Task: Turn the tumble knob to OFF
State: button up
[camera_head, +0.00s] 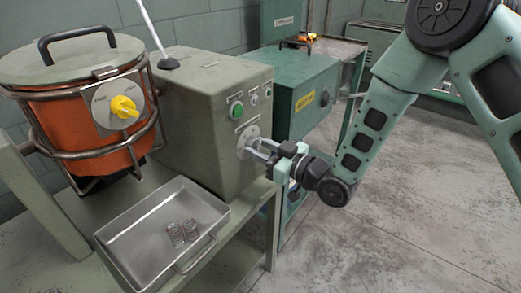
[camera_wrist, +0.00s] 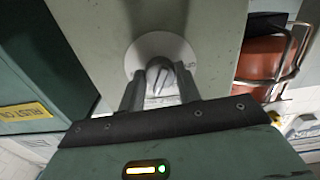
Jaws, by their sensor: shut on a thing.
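A grey knob (camera_wrist: 159,76) sits on a round pale plate (camera_head: 249,136) on the front of a grey-green box (camera_head: 212,115). My gripper (camera_head: 262,150) reaches this plate from the right, and its fingers hide most of the knob in the head view. In the wrist view my gripper (camera_wrist: 158,92) has one finger on each side of the knob, shut on it. The knob's pointer ridge is slightly tilted there. A yellow knob (camera_head: 124,107) sits on a round dial on the orange drum (camera_head: 90,125).
A green button (camera_head: 237,110) is above the gripped knob. A lever (camera_head: 153,30) rises from the box. Open floor lies at right.

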jog(key=n+b, duration=0.3)
jog(key=b, duration=0.1)
jog(key=n+b, duration=0.8)
jog(key=shift+f, duration=0.25)
jog(key=n+b, duration=0.3)
jog(key=b, duration=0.1)
jog(key=shift+n, duration=0.3)
jog(key=n+b, duration=0.5)
jog(key=b, duration=0.2)
jog(key=shift+b, duration=0.35)
jog(key=n+b, duration=0.1)
jog(key=b, duration=0.1)
jog(key=n+b, duration=0.2)
jog(key=shift+r+n, duration=0.25)
jog(key=shift+n, duration=0.05)
jog(key=shift+r, duration=0.1)
jog(key=o, duration=1)
jog(key=shift+c, duration=0.2)
